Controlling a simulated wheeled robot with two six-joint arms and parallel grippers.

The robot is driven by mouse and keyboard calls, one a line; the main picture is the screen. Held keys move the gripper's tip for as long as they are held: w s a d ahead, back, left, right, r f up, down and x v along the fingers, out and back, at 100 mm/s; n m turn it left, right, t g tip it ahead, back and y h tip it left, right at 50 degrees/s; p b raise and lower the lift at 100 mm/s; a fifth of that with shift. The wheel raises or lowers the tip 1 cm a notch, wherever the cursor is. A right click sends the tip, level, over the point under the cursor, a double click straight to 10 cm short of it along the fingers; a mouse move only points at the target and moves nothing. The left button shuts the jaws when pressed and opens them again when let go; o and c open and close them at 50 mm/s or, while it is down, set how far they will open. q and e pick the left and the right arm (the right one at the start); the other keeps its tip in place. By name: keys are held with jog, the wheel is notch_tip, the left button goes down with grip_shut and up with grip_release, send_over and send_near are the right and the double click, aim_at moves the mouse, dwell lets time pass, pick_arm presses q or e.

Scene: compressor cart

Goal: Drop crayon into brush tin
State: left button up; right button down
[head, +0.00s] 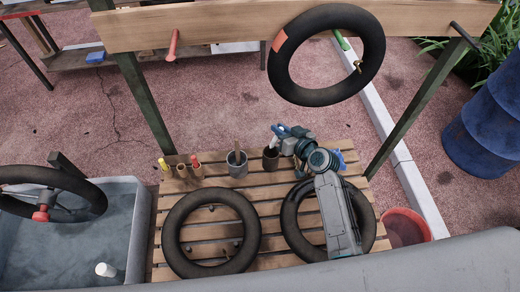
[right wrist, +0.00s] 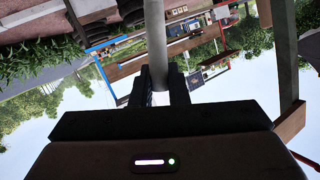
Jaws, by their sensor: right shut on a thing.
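My right gripper (head: 284,133) is above the back edge of the slatted table, behind the dark cup in the picture. In the right wrist view its jaws (right wrist: 158,98) are shut on a pale grey rod, which looks like the crayon (right wrist: 156,45). In the head view the held piece is too small to make out clearly. The grey tin with a brush handle standing in it, the brush tin (head: 238,170), is on the table to the left of the gripper. My left gripper is not in view.
A dark brown cup (head: 271,163) stands right of the tin. Yellow (head: 163,165) and red (head: 195,160) pieces stand to its left. Two black tubes lie on the slatted table (head: 268,207). Another tube (head: 281,83) hangs from the wooden beam above. A water tub (head: 124,247) is at left.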

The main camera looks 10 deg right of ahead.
jog(key=shift+f, duration=0.15)
jog(key=shift+s+d+f+b, duration=0.15)
jog(key=shift+d+f+b, duration=0.1)
jog(key=shift+b, duration=0.15)
notch_tip(320, 180, down, 5)
jog(key=b, duration=0.3)
jog(key=c, duration=1.3)
grip_release()
jog(key=shift+a, duration=0.1)
